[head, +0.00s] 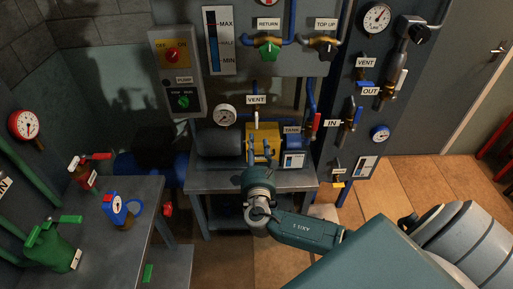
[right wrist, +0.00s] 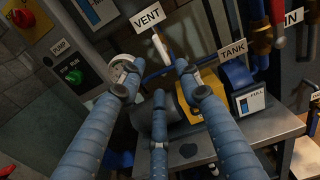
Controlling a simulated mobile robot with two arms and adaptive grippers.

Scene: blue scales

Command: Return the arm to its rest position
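My right gripper (head: 261,153) reaches in from the lower right in the head view, over the front of the grey bench (head: 212,183). Its blue fingers point at the yellow block (head: 263,131) on that bench. In the right wrist view the fingers of the gripper (right wrist: 157,85) are spread apart with nothing between them, so it is open and empty. The yellow block (right wrist: 200,92) shows behind the right finger there; whether a finger touches it I cannot tell. The left gripper is not in view.
The VENT pipe (head: 257,115), a gauge (head: 225,116) and the blue TANK unit (head: 294,143) stand around the fingers. A wall panel with valves (head: 374,97) rises to the right. Floor is open at right.

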